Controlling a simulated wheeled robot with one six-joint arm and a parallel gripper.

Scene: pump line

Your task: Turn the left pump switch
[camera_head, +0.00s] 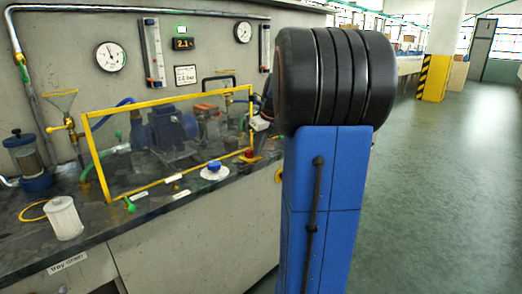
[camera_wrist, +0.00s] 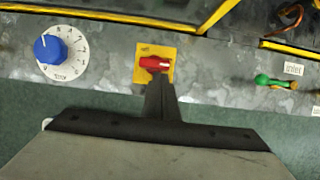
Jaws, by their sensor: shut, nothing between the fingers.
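A red switch handle sits on a yellow plate (camera_wrist: 141,70) on the grey bench top. In the wrist view the red handle (camera_wrist: 154,63) lies crosswise, left to right. It also shows in the head view as a small red knob (camera_head: 249,154) just left of my arm. My gripper (camera_wrist: 159,78) is shut and empty, its narrow tips just below the red handle in the wrist view. I cannot tell whether they touch it.
A blue knob on a white dial (camera_wrist: 76,62) stands left of the switch. A green-handled valve (camera_wrist: 270,80) by a small "inlet" label (camera_wrist: 293,69) lies to the right. A yellow-framed clear guard (camera_head: 92,150) stands behind, around the pump (camera_head: 172,128). Open floor (camera_head: 445,200) lies right.

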